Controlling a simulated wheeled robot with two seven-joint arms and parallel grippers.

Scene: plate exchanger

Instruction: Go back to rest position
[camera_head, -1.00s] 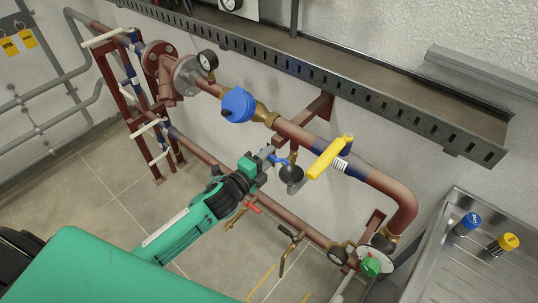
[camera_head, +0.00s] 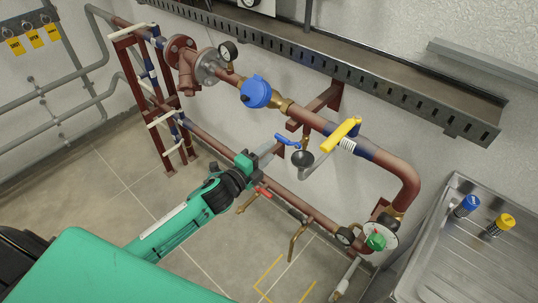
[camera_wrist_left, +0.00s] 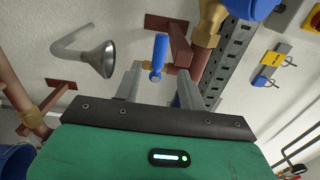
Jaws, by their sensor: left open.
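My left gripper (camera_head: 272,155) is at the middle of the head view, on the arm coming in from the lower left. It is open and empty. Its two fingers also show in the left wrist view (camera_wrist_left: 160,90), with a gap between them. A small valve with a blue handle (camera_head: 287,140) is just beyond the fingertips in the head view. In the wrist view this blue handle (camera_wrist_left: 159,55) shows in the gap, apart from the fingers as far as I can tell. My right gripper is not in view.
Red-brown pipes (camera_head: 315,122) run along the wall, with a yellow lever (camera_head: 340,135), a grey funnel (camera_head: 303,159) and a blue round cap (camera_head: 256,92) close by. A metal tray (camera_head: 440,250) is at the right. Tiled floor (camera_head: 110,185) is open at the left.

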